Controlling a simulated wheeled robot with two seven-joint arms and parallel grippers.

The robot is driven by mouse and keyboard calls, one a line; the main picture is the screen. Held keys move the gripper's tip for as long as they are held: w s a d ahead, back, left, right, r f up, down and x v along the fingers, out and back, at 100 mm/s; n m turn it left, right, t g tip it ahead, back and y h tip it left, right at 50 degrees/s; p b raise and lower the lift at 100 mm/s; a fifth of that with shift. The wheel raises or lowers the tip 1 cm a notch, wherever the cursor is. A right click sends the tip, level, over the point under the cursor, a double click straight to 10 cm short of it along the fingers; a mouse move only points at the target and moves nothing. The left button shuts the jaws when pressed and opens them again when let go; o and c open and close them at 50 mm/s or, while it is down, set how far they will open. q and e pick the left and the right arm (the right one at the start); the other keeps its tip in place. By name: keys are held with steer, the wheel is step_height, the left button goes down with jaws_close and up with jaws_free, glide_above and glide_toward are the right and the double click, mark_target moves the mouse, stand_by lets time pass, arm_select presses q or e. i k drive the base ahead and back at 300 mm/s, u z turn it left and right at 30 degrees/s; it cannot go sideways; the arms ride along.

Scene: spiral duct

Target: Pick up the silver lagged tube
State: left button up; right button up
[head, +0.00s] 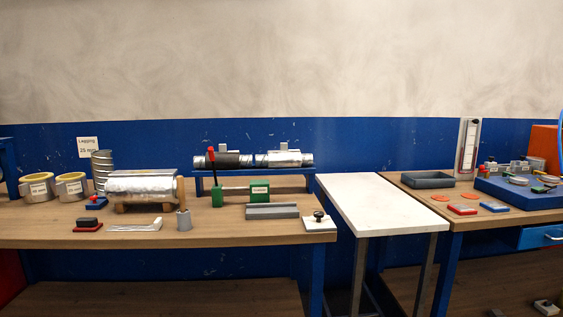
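A silver foil-wrapped tube (143,187) lies lengthwise, left to right, on a wooden cradle (180,189) on the left workbench. A lighter plate-like or half-shell piece (141,173) shows just above and behind it; I cannot tell whether they touch. A second tube with a silver wrapped section (283,158) and a dark wrapped section (228,160) lies on a blue raised stand (208,180) further back. Neither of my grippers is in view.
Left of the cradle stand two yellow-lined rings (72,187) and a ribbed metal duct (102,167). A bare white table (382,205) joins the right bench.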

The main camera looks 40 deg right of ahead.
mark_target(284, 157)
steer(key=z, duration=1)
steer(key=i, duration=0.9)
steer(key=z, duration=0.85)
